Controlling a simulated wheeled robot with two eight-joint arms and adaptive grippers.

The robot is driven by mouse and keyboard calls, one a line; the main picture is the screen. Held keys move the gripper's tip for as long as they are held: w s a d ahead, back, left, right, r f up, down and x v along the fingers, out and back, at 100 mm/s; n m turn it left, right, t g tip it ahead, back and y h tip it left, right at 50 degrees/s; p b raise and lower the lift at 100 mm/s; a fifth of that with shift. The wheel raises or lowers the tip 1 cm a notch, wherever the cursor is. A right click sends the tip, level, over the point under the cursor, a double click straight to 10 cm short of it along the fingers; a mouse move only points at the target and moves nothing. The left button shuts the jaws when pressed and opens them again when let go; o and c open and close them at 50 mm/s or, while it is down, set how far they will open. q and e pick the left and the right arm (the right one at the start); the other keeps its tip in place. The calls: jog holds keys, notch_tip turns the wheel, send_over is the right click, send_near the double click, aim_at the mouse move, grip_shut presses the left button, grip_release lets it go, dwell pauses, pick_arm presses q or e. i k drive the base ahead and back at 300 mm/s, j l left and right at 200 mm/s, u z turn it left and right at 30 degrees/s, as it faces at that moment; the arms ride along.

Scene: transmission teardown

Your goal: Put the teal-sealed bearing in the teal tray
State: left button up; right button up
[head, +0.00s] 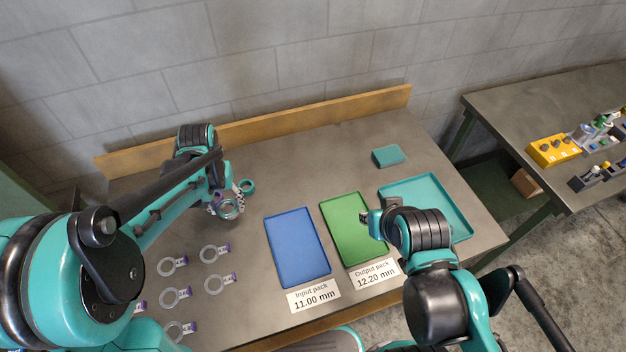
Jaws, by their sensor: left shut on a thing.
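My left gripper (226,203) is shut on a ring-shaped bearing (230,210) with a metallic rim and a teal tint, which looks like the teal-sealed one. The gripper partly hides it, at the left-middle of the table. A teal ring (247,186) shows just beyond it, to the upper right. The teal tray (458,222) lies on the right of the table, its near-left part hidden by my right arm; the part I see is empty. My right gripper (371,224) is over the right edge of the green tray; its finger opening is unclear.
A blue tray (297,247) and a green tray (347,220) lie mid-table, with "Input pack" and "Output pack" labels in front. Several clear rings with purple tags (215,253) lie front left. A teal block (388,156) is behind the teal tray. A wooden ledge (300,112) lines the back.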

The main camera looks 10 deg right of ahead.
aim_at(428, 198)
jog(key=l+u, duration=0.25)
jog(key=l, duration=2.2)
